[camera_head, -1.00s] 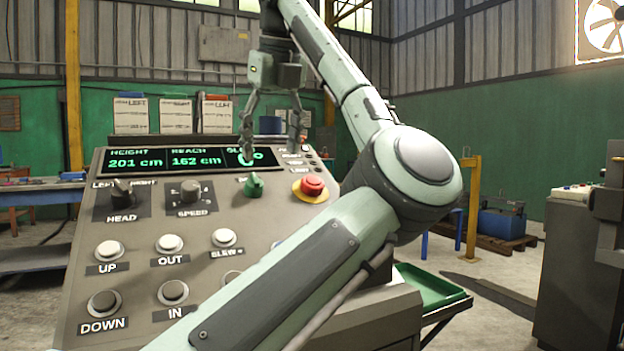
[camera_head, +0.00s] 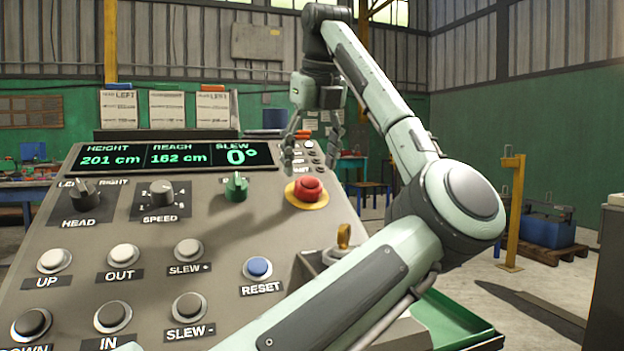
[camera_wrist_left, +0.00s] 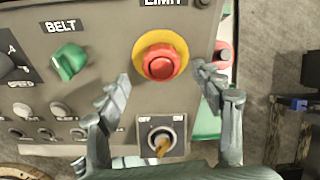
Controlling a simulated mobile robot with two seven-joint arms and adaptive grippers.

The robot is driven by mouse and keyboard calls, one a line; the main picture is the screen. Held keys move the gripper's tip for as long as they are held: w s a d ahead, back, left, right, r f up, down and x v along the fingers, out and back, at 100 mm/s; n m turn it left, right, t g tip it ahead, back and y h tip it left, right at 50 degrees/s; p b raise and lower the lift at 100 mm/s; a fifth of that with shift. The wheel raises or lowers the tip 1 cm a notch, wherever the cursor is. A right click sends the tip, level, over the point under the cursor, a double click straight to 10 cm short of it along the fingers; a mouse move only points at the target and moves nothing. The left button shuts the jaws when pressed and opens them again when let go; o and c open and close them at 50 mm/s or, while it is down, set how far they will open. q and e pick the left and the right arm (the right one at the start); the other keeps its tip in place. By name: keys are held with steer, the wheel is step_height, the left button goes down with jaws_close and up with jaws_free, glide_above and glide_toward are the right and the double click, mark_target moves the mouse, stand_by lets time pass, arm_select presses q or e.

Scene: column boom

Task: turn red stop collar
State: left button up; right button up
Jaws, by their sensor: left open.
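The red stop (camera_head: 308,187) is a red mushroom button with a yellow collar (camera_head: 307,204) on the sloping grey control panel. My left gripper (camera_head: 309,158) points down just above it and is open and empty. In the left wrist view the red stop (camera_wrist_left: 160,65) lies ahead of the gap between the open fingers (camera_wrist_left: 163,80), a little beyond their tips. The left finger is to the left of the yellow ring, the right finger to the right of it. I see no clear contact. My right gripper is not in view.
A green BELT knob (camera_head: 236,187) is left of the stop. A yellow key in an OFF/ON switch (camera_wrist_left: 160,145) sits below it, and the blue RESET button (camera_head: 258,267) is lower left. A small red part (camera_wrist_left: 223,53) is beside the right finger at the panel's edge.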

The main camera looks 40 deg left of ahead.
mark_target(309, 180)
arm_select(q)
steer(key=shift+x, duration=1.95)
steer(key=c, duration=1.2)
